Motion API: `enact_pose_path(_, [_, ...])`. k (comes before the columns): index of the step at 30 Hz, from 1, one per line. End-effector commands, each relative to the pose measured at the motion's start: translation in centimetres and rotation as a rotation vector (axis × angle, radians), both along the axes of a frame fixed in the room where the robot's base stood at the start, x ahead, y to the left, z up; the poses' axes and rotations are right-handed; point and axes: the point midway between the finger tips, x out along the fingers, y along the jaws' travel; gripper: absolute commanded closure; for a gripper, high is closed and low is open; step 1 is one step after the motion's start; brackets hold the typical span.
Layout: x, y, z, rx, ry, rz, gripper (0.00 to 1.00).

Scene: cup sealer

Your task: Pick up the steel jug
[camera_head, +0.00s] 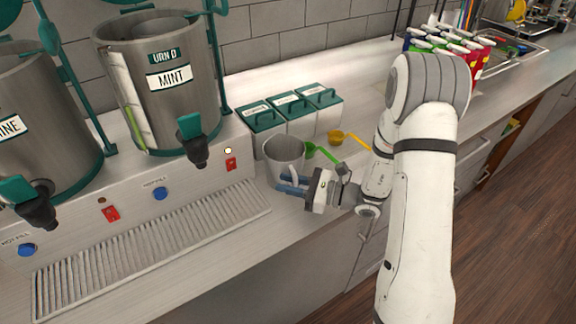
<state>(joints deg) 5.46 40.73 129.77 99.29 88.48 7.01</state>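The steel jug (284,151) stands upright on the counter, right of the urn machine's drip grate and in front of the lidded boxes. My gripper (307,187) is at the jug's near right side, close to this blue part. The view does not show whether the fingers touch the jug or the blue part, or how far apart they are. The jug's lower near side is partly hidden by the gripper.
Several boxes with green lids (294,103) stand right behind the jug. A green scoop (312,150) and a yellow scoop (337,137) lie to its right. The MINT urn (165,100) and drip grate (150,250) are on the left. Colourful bottles (470,55) stand farther back.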

Motion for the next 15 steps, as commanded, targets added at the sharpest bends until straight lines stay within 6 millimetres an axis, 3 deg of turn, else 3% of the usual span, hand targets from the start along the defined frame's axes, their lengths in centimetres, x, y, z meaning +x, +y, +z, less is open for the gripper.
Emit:
enact_pose_path(7, [0.06,0.25,-0.07,0.0,0.0,0.0,0.76])
enact_pose_path(15, [0.04,0.27,-0.05,-0.001,0.0,0.0,0.97])
